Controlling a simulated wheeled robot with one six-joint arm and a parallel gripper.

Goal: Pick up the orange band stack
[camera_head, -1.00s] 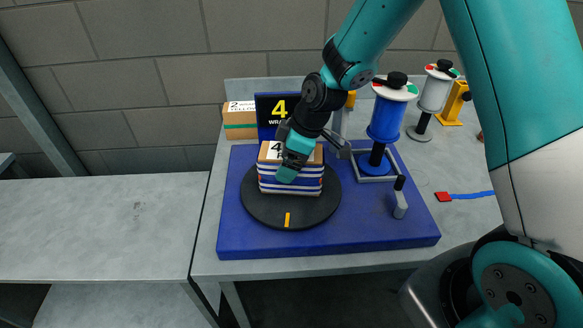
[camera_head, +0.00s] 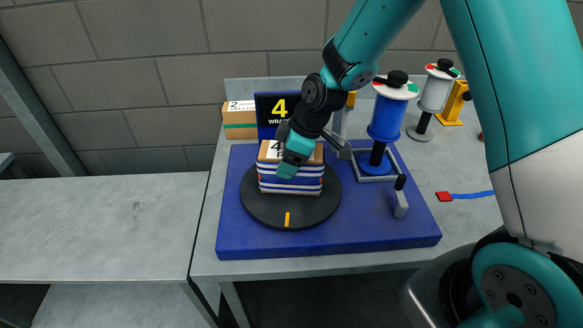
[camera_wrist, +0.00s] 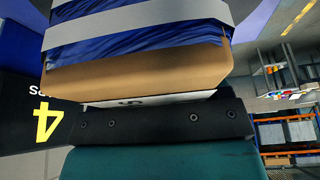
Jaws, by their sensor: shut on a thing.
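A box-shaped stack (camera_head: 290,185) stands on a black turntable (camera_head: 262,212) in the head view. It is brown on top with a white label, and its sides show blue wrap with white bands and small reddish marks; I see no clearly orange band on it. My gripper (camera_head: 288,169) is at its top front edge, shut on the stack. In the wrist view, my gripper's black jaw bar (camera_wrist: 165,124) lies against the brown board of the stack (camera_wrist: 140,75), with blue wrap and a grey-white band beyond. The far jaw is hidden.
A blue base plate (camera_head: 330,246) carries the turntable and a blue film spool (camera_head: 386,118). A brown box with a green band (camera_head: 239,122) and a black "4" sign (camera_head: 268,108) stand behind. A bare grey table (camera_head: 90,225) is at left.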

